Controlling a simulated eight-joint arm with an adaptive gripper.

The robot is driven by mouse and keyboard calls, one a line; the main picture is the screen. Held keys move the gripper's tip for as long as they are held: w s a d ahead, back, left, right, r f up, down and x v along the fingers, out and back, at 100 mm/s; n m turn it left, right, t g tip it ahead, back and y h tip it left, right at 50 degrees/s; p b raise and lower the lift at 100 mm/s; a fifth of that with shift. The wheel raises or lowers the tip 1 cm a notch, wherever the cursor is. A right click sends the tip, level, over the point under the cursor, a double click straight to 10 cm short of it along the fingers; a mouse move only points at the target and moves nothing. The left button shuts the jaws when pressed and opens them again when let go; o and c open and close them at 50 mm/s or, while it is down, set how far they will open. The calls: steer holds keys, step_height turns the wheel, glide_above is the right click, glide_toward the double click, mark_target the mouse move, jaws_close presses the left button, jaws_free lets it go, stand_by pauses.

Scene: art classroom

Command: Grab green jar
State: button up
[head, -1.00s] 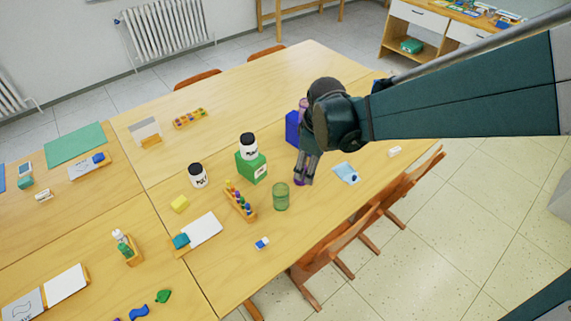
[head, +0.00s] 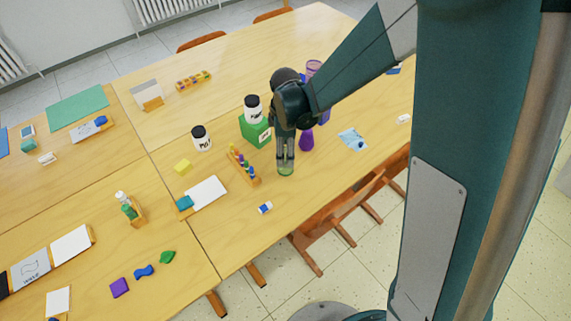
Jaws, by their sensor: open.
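The green jar (head: 285,170) is a translucent glass cylinder standing upright on the wooden table near its front edge. My gripper (head: 285,158) points down at the jar, with its fingers overlapping the jar's upper part in the head view. The fingers are open. They hide much of the jar's upper half, and I cannot tell whether they touch it or are around its rim.
Left of the jar is a wooden rack of colored pegs (head: 243,164). Behind it stands a green box (head: 250,130) with a white jar (head: 253,108). A purple vase (head: 306,141) stands close right. A blue cloth (head: 352,139) lies farther right, and a small eraser (head: 265,208) lies in front.

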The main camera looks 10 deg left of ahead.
steer(key=shift+a+f, duration=0.1)
steer(key=shift+f, duration=0.05)
steer(key=shift+f, duration=1.3)
steer(key=shift+f+b, duration=0.8)
steer(key=shift+f, duration=1.8)
steer(key=shift+c, duration=0.3)
steer(key=c, duration=0.9)
